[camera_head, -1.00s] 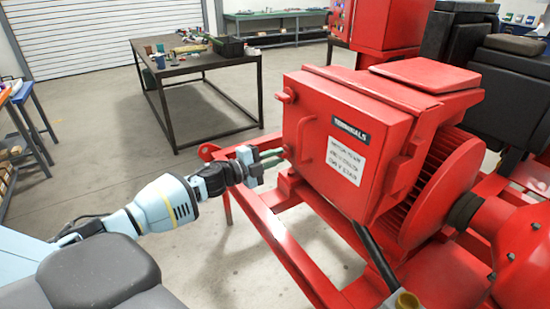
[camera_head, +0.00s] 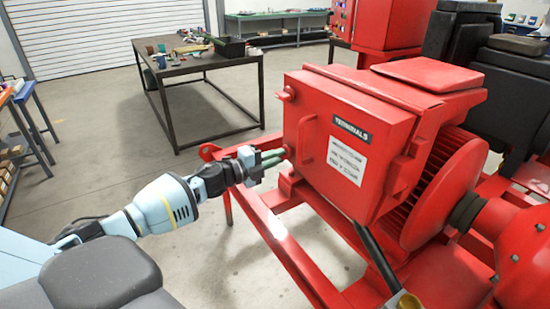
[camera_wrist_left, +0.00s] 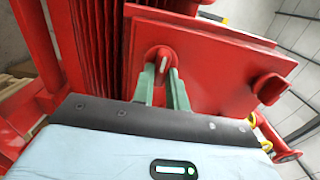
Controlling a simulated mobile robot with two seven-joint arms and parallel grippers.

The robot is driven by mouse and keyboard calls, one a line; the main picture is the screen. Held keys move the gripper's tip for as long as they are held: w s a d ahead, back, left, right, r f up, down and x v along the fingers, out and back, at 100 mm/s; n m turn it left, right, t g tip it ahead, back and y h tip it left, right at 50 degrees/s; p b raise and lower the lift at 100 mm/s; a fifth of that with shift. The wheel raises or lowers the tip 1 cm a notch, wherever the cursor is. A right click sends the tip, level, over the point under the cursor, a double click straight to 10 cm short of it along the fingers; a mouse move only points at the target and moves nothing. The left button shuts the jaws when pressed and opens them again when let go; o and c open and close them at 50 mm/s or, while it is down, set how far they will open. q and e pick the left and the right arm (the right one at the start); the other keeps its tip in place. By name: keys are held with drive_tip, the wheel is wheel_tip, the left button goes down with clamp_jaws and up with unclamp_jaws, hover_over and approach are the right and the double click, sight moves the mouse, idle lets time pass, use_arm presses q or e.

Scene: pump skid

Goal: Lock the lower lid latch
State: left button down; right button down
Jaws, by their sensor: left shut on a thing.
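The red terminal box (camera_head: 345,140) has a labelled lid and two red latches on its left side. My left gripper (camera_head: 284,154) reaches in from the left at the lower latch (camera_head: 288,152). In the left wrist view, the green fingers of the gripper (camera_wrist_left: 167,78) are shut on the lower latch (camera_wrist_left: 160,56), one on each side of it. A pale mark shows on the latch. The upper latch (camera_head: 285,95) is free of the gripper; it also shows in the left wrist view (camera_wrist_left: 272,88). My right gripper is not in view.
The red skid frame (camera_head: 275,235) runs below the box and my left arm. A black conduit (camera_head: 375,255) comes down from the box to a brass fitting. A dark workbench (camera_head: 200,65) with tools stands behind. The floor left of the skid is clear.

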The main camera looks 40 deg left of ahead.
use_arm(q)
drive_tip(key=c, duration=1.4)
unclamp_jaws()
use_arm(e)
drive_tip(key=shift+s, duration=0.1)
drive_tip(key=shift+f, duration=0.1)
use_arm(q)
drive_tip(key=v, duration=0.8)
drive_tip(key=shift+b, duration=0.35)
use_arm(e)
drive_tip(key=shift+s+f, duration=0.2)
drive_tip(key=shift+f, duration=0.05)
use_arm(q)
drive_tip(key=shift+w, duration=0.1)
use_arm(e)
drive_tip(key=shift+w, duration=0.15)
